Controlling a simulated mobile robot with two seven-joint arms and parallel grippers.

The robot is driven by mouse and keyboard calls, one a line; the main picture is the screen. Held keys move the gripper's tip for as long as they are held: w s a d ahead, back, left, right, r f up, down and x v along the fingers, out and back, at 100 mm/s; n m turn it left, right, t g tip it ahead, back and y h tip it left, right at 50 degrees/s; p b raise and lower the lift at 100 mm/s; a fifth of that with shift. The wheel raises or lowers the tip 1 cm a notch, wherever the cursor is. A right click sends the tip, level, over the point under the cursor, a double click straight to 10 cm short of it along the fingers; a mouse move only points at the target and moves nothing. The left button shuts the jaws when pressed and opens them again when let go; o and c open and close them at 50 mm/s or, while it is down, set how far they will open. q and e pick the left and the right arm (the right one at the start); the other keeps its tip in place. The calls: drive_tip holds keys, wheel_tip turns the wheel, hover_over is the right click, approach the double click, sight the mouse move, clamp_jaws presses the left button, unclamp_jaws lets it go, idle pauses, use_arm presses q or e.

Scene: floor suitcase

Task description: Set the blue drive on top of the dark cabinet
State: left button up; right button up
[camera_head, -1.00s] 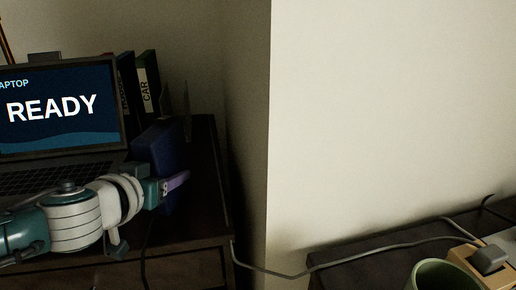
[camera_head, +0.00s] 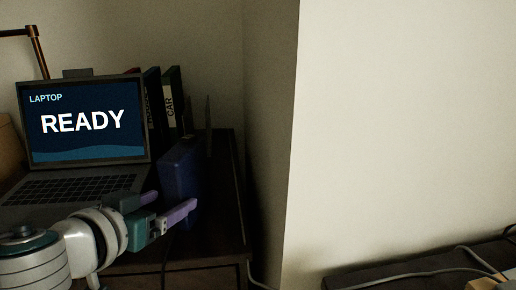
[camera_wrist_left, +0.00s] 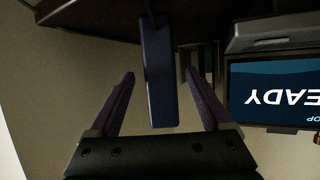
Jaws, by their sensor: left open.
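The blue drive (camera_head: 178,168) stands upright on a dark wooden top, to the right of the laptop. In the left wrist view the blue drive (camera_wrist_left: 160,80) shows as a narrow block in the gap between the finger lines. My left gripper (camera_head: 174,202) is open, with its purple fingers in front of the drive's lower part. In the left wrist view my left gripper (camera_wrist_left: 160,76) has a finger on each side of the drive, with visible gaps. I cannot tell how deep it sits between them. A dark cabinet top (camera_head: 350,279) shows at the lower right. My right gripper is not in view.
The open laptop (camera_head: 85,122) reads READY. Several binders (camera_head: 172,100) stand behind the drive. The dark wooden top (camera_head: 222,215) has bare room right of the drive. A pale wall corner (camera_head: 292,150) separates it from the lower-right surface, where a grey cable (camera_head: 415,273) lies.

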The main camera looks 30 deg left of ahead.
use_arm(q)
drive_tip(key=v, duration=0.3)
drive_tip(key=shift+s+r, duration=0.1)
drive_tip(key=shift+s, duration=0.2)
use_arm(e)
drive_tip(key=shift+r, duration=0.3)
use_arm(q)
drive_tip(key=s+d+m+g+h, duration=0.4)
drive_tip(key=s+d+g, duration=0.5)
drive_tip(key=s+d, duration=0.4)
drive_tip(key=shift+s+d+f+m, duration=0.3)
drive_tip(key=shift+d+m, duration=0.4)
drive_tip(key=shift+d, duration=0.2)
wheel_tip(320, 180, up, 58)
drive_tip(key=p, duration=5.8)
drive_tip(key=shift+f, duration=0.2)
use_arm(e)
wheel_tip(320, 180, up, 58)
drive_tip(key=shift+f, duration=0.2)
